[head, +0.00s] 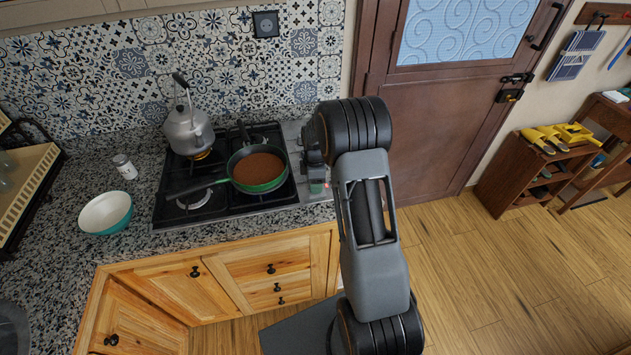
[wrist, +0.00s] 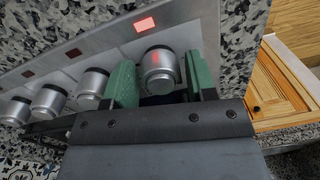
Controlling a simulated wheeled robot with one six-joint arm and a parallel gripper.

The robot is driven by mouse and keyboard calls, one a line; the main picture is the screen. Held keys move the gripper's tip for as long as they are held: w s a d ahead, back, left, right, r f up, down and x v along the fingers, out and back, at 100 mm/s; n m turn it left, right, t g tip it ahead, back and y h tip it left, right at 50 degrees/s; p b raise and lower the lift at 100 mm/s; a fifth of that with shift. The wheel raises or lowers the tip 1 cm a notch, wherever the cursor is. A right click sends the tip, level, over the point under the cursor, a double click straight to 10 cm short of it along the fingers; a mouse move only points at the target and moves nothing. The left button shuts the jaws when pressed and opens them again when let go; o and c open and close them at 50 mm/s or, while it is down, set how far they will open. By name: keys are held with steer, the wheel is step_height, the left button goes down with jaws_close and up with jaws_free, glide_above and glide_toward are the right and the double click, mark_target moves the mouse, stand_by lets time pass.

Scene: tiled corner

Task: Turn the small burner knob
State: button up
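Several silver knobs stand in a row on the steel control strip in the wrist view. The end knob (wrist: 160,70) is between the green fingertips of my gripper (wrist: 163,82), with a narrow gap on its right side; contact on its left side is hard to tell. A bright red light (wrist: 144,25) shows beside this knob. In the head view my gripper (head: 317,181) is at the right end of the stove (head: 222,216), near the front, and my arm hides part of it. Which burner this knob serves cannot be told.
A kettle (head: 187,130) stands over a glowing burner at the back left. A green pan (head: 258,186) with brown contents is close to my gripper. A bowl (head: 105,213) and a can (head: 124,167) are on the counter (head: 85,180).

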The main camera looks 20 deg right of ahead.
steer(key=c, duration=0.7)
steer(key=shift+o, duration=0.2)
